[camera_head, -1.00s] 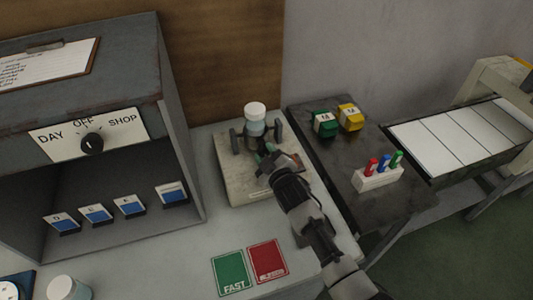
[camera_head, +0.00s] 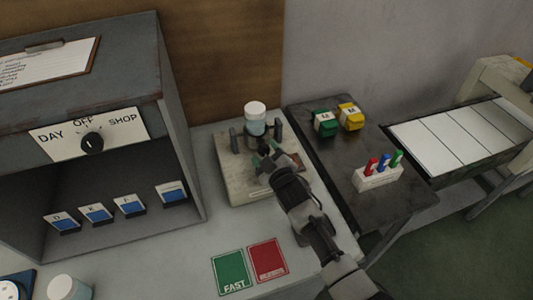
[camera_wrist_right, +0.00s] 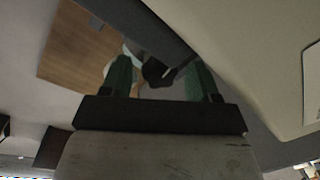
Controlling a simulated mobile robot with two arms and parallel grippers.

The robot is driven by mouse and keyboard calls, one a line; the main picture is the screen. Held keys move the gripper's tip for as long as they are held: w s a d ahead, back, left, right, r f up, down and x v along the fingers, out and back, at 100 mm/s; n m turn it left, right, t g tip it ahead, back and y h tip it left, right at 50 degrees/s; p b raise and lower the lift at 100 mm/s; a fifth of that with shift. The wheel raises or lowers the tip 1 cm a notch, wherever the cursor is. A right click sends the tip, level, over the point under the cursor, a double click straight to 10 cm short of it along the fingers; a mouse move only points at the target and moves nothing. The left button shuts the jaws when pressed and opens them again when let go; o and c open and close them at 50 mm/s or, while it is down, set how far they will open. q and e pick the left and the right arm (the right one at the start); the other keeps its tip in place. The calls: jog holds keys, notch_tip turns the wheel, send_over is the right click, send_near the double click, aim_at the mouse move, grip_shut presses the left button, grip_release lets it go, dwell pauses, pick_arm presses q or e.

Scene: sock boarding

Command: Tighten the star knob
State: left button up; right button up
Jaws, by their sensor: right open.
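A pale fixture block (camera_head: 238,186) stands on the bench, with dark upright posts and a white-capped jar (camera_head: 255,119) between them. My right gripper (camera_head: 265,153) is open at the front of the fixture. In the right wrist view, its two green fingers (camera_wrist_right: 159,78) stand apart, with a dark knob-like part (camera_wrist_right: 155,71) showing between and beyond them. I take this for the star knob, but its star shape is unclear. I cannot tell whether a finger touches it. In the head view the gripper hides the knob. My left gripper is not in view.
A grey cabinet (camera_head: 182,130) with a DAY/OFF/SHOP dial (camera_head: 92,143) stands at left. Green (camera_head: 230,273) and red (camera_head: 267,260) cards lie in front of the fixture. A dark side table (camera_head: 345,160) holds green and yellow blocks and a marker rack (camera_head: 378,178).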

jog(key=f+v, duration=0.1)
jog(key=v, duration=0.9)
jog(key=shift+s+d+r+b, duration=0.15)
jog(key=shift+s+r+b, duration=0.2)
jog(key=shift+s+r, duration=0.1)
jog(key=shift+w, duration=0.1)
